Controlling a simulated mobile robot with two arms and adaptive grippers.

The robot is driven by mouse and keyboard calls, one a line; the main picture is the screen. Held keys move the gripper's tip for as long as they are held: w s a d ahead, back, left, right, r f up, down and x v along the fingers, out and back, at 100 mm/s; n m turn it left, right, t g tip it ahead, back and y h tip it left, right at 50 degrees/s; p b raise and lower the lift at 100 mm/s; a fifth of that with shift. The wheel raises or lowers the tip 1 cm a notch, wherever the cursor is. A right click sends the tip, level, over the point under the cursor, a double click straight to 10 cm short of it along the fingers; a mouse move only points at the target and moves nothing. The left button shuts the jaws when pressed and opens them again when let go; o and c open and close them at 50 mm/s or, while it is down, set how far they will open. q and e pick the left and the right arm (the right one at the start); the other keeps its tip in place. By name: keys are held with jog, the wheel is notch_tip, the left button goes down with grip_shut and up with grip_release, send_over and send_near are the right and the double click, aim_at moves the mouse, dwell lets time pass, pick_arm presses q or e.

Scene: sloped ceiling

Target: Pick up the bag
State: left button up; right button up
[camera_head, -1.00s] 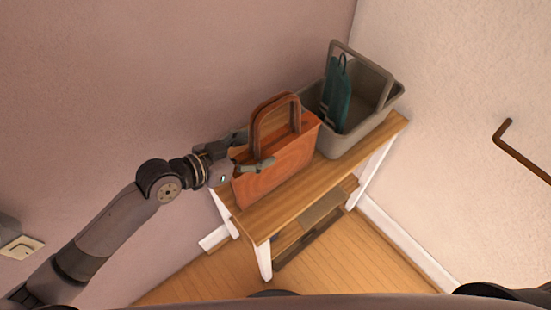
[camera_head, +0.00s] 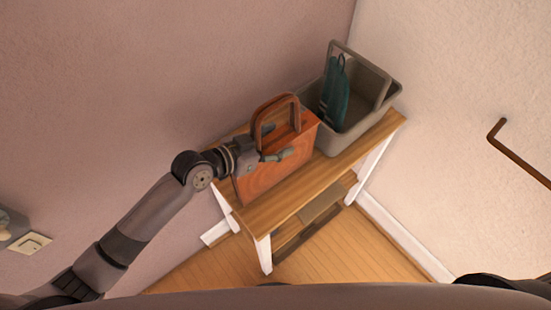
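The bag (camera_head: 272,178) is orange-brown with brown loop handles, and stands upright on a small wooden table (camera_head: 262,221) against the wall. My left gripper (camera_head: 277,147) reaches in from the left at the bag's upper part, just below the handles. Its fingers are spread, one in front of the bag's face and the other mostly hidden behind it. I cannot tell whether they touch the bag. My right gripper is not in view.
A grey basket (camera_head: 347,143) with a teal item (camera_head: 336,97) in it stands right behind the bag. Walls close in at the left and right. A brown rail (camera_head: 519,158) sticks out on the right wall. The wooden floor (camera_head: 352,257) in front is clear.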

pick_arm(q)
grip_shut()
dwell(0.5)
jog(key=shift+w+r, duration=0.1)
jog(key=shift+r, duration=0.1)
